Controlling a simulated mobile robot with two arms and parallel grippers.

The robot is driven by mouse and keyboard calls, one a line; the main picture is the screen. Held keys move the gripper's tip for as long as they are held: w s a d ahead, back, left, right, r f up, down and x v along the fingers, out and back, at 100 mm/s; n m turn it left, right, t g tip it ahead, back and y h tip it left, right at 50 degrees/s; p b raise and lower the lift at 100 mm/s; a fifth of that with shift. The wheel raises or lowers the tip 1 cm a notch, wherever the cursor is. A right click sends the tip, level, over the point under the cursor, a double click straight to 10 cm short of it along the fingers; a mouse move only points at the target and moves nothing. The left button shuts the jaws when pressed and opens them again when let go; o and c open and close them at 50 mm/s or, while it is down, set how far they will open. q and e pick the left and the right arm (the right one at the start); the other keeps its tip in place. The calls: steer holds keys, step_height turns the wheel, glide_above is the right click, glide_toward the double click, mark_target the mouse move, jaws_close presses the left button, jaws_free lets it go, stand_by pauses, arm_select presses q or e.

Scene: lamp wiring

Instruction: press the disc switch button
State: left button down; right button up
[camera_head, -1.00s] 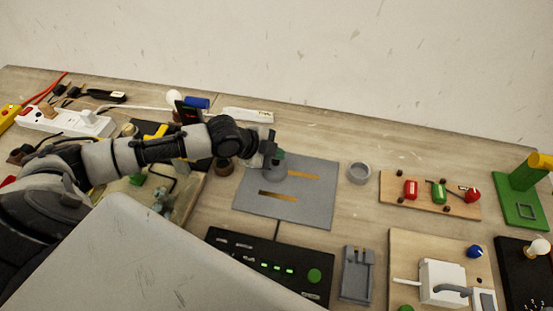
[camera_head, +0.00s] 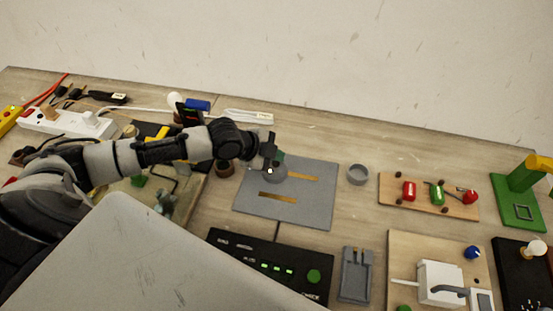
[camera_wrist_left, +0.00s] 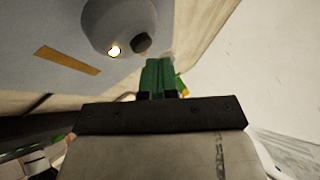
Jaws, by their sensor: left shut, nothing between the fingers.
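The disc switch (camera_head: 280,174) is a grey round body on a grey plate (camera_head: 310,210) with brass strips. In the left wrist view the disc (camera_wrist_left: 112,18) fills the top, with a small glowing light (camera_wrist_left: 114,50) and a dark round button (camera_wrist_left: 141,43) on its side. My left gripper (camera_head: 273,161) is at the disc's back left edge in the head view. Its green fingers (camera_wrist_left: 160,68) are shut and empty, with tips close to the dark button. I cannot tell whether they touch it. My right gripper is not in view.
A black panel (camera_head: 230,255) with green lights lies in front of the plate. A white power strip (camera_head: 65,124) and cables are at the far left.

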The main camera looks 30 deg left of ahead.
mark_target(276, 164)
arm_select(q)
step_height(276, 164, up, 6)
steer(key=p, duration=0.6)
stand_by(0.4)
